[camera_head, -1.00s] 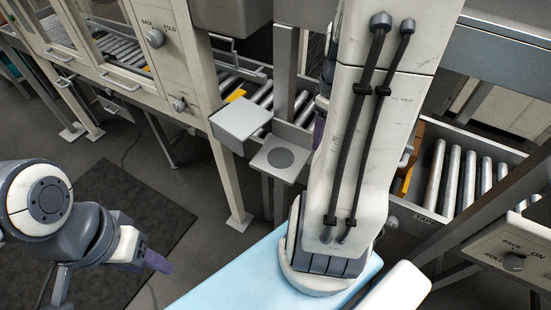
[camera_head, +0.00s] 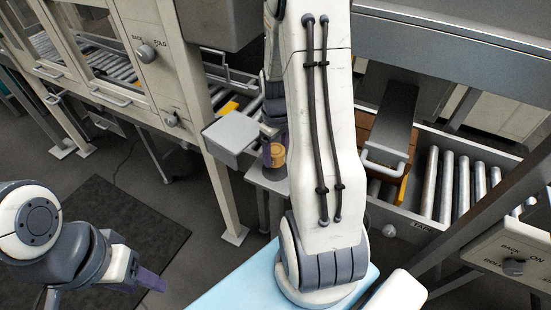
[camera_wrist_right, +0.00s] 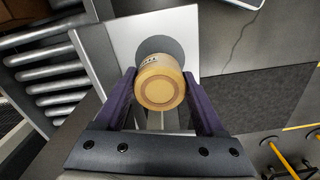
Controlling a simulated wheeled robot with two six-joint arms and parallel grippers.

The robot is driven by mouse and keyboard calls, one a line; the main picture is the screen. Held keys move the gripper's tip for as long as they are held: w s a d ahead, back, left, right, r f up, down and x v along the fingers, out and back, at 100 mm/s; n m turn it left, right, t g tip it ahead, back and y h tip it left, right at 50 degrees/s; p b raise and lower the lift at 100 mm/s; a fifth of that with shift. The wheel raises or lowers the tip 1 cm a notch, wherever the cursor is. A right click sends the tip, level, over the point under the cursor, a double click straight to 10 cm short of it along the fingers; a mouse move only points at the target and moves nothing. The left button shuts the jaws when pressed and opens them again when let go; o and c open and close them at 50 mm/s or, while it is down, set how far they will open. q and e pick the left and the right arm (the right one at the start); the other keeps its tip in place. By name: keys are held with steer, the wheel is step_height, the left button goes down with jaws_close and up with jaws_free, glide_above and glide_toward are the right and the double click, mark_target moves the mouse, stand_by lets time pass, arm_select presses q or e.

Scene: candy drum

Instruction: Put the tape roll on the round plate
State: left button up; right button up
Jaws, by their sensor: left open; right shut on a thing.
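The tape roll (camera_wrist_right: 160,84) is tan and sits between the purple fingers of my right gripper (camera_wrist_right: 163,98), which is shut on it. In the head view the tape roll (camera_head: 274,154) shows beside my right arm, above a small grey shelf (camera_head: 262,178). The dark round plate (camera_wrist_right: 160,46) lies on that pale square shelf and is partly hidden behind the roll in the right wrist view. I cannot tell whether the roll touches it. My left gripper (camera_head: 150,279) is open and empty at the lower left.
A grey box-like ledge (camera_head: 232,132) stands left of the shelf. A cabinet with knobs (camera_head: 147,52) fills the upper left. A dark mat (camera_head: 120,235) covers the floor.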

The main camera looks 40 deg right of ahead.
mark_target(275, 162)
step_height(275, 162, down, 4)
steer(key=shift+r+p, duration=0.15)
steer(key=shift+p, duration=0.4)
steer(key=shift+w+f, duration=0.1)
steer(key=shift+f, duration=0.15)
